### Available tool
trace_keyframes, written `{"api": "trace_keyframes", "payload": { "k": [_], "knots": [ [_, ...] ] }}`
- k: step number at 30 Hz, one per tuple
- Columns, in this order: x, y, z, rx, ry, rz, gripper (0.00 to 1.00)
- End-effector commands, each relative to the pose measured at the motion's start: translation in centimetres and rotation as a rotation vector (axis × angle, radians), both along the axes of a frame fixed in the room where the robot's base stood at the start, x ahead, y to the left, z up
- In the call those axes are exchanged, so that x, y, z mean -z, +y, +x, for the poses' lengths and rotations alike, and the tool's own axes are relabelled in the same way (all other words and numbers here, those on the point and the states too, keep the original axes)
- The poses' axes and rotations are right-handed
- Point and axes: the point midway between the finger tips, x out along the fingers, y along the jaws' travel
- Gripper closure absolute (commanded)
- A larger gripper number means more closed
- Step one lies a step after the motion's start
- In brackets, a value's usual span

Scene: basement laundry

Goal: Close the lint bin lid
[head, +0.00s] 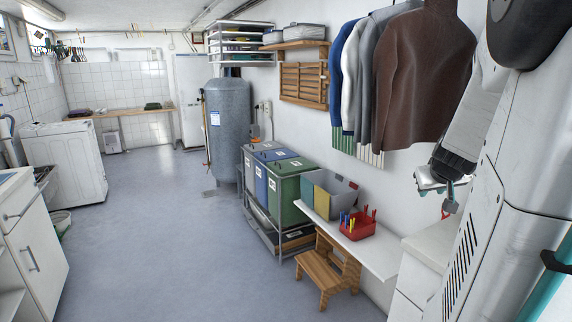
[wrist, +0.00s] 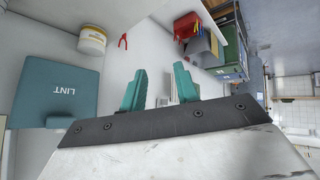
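The lint bin's teal panel (wrist: 63,105), marked LINT, shows at the left of the wrist view, with its lettering upside down. I cannot tell from this view how far the lid stands open. My gripper (wrist: 160,70) has two teal fingers spread apart with nothing between them. It is to the right of the teal panel in the wrist view and apart from it. In the head view my gripper is at the right, partly hidden by my arm, and the lint bin cannot be made out there.
A white tub with a yellow band (wrist: 92,40) and red-handled pliers (wrist: 123,41) are near the bin. A red basket of pegs (head: 357,228) and a grey box (head: 335,195) stand on a white shelf. A wooden step stool (head: 325,272) is below.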

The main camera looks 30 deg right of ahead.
Motion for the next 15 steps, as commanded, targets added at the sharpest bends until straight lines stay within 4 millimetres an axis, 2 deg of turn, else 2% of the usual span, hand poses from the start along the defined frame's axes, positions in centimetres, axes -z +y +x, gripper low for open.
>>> {"api": "trace_keyframes", "payload": {
  "k": [1,3,5,6,9,12,15],
  "knots": [
    [0.4,4.0,1.5,-0.042,0.002,0.091,0.69],
    [1.2,9.2,2.4,-0.076,0.027,0.221,0.69],
    [1.6,13.9,2.6,-0.102,0.068,0.324,0.69],
    [1.9,17.0,2.4,-0.118,0.106,0.384,0.69],
    [2.3,24.0,0.8,-0.15,0.223,0.498,0.69],
    [2.3,29.5,-1.7,-0.184,0.343,0.55,0.69],
    [2.1,33.6,-4.3,-0.236,0.451,0.551,0.69]
  ]
}}
